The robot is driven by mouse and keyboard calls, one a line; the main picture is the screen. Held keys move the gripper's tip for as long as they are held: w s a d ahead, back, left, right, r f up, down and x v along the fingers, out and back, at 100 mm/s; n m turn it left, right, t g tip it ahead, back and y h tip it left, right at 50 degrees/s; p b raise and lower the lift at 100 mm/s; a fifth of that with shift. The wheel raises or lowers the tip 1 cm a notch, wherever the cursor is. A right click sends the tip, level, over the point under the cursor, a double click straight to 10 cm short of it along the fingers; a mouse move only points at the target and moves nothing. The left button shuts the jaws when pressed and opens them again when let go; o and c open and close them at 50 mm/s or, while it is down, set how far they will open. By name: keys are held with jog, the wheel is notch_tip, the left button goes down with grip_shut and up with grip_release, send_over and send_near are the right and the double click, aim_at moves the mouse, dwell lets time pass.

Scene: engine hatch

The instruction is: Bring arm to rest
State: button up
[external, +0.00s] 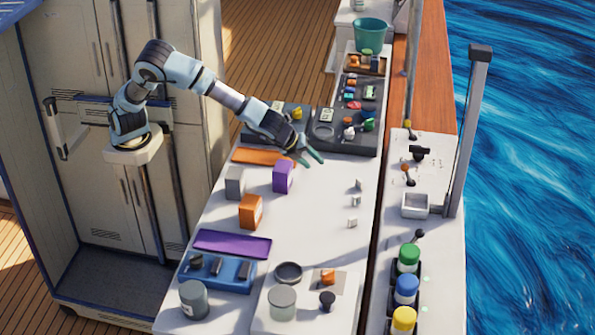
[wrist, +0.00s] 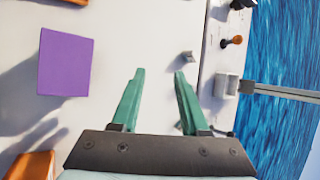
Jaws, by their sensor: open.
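My gripper (external: 311,154) reaches out over the white worktop (external: 315,225), its arm stretched to the right from its column. In the wrist view my gripper (wrist: 157,75) has its two green fingers spread apart with nothing between them, only white surface beyond. A purple box (external: 283,177) stands on the worktop below and left of my gripper; it also shows in the wrist view (wrist: 66,62), left of the fingers and apart from them.
An orange box (external: 250,212) and a grey box (external: 235,183) stand near the purple box. A dark tray (external: 352,143) with small parts lies beyond the gripper. Small metal brackets (external: 357,185) line the right edge. A tall grey post (external: 470,130) stands farther right. The worktop's middle is clear.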

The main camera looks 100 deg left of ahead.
jog(key=s+a+n+h, duration=0.1)
jog(key=s, duration=0.2)
jog(key=s+a+r+n+h, duration=0.1)
jog(key=s+n, duration=0.1)
jog(key=s, duration=0.1)
jog(key=s+a+r+n+h+p, duration=0.1)
jog(key=s+n, duration=0.1)
jog(key=s, duration=0.1)
jog(key=shift+s+a+r, duration=0.1)
jog(key=shift+a+r, duration=0.15)
jog(key=shift+a, duration=0.15)
jog(key=s+d+f+n+g+h+b, duration=0.1)
jog(key=s+f+n+b, duration=0.2)
jog(key=s, duration=0.5)
jog(key=s+f+n+g, duration=0.2)
jog(key=s+f+n, duration=0.15)
jog(key=s, duration=0.45)
jog(key=s+d+f+n+g+h+b, duration=0.1)
jog(key=s+f+n+b, duration=0.2)
jog(key=s, duration=0.5)
notch_tip(320, 180, up, 18)
jog(key=n+p, duration=0.1)
jog(key=p, duration=1.8)
jog(key=shift+a, duration=0.15)
jog(key=shift+f, duration=0.15)
dwell(1.3)
